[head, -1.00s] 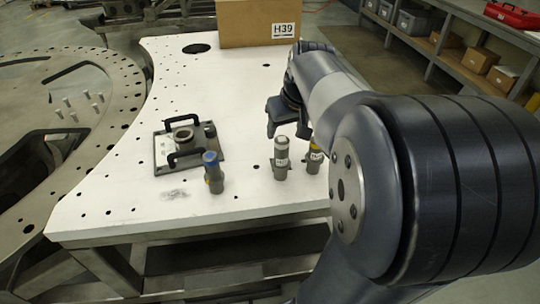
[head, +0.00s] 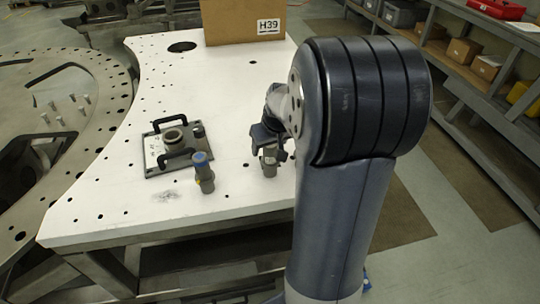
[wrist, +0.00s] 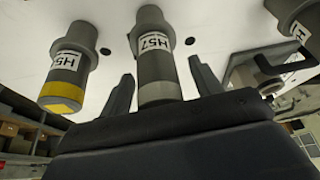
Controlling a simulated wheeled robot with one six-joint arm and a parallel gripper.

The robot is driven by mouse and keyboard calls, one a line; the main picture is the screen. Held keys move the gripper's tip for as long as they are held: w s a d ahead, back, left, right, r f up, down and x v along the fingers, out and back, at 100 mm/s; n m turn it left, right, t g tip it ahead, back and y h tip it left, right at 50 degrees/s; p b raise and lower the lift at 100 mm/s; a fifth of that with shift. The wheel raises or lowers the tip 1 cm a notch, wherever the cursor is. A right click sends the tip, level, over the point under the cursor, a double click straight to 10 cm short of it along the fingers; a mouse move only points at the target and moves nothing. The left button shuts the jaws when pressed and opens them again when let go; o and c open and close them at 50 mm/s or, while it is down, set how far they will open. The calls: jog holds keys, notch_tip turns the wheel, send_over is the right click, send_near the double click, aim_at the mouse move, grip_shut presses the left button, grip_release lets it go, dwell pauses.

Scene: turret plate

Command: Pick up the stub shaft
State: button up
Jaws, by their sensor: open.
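Several similar grey stub shafts stand upright on the white table. The middle shaft (wrist: 155,65) has a pale band and a label that seems to read H57. It stands between the two fingers of my gripper (wrist: 161,70) in the wrist view, with no clear grip on it. In the head view my open gripper (head: 268,146) is over this shaft (head: 269,167), hiding its top. A blue-topped shaft (head: 204,172) stands to the left; a shaft at the wrist view's right edge (wrist: 290,18) is cut off. A yellow-banded shaft (wrist: 69,70) shows in the wrist view; my arm hides it in the head view.
A square plate with two black handles and a ring (head: 160,163) lies left of the shafts. A cardboard box (head: 225,22) marked H39 stands at the white table's (head: 225,100) back. A large drilled metal ring (head: 100,95) is at left. Shelves stand at right.

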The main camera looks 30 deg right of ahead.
jog(key=shift+r, duration=0.1)
grip_shut()
dwell(0.6)
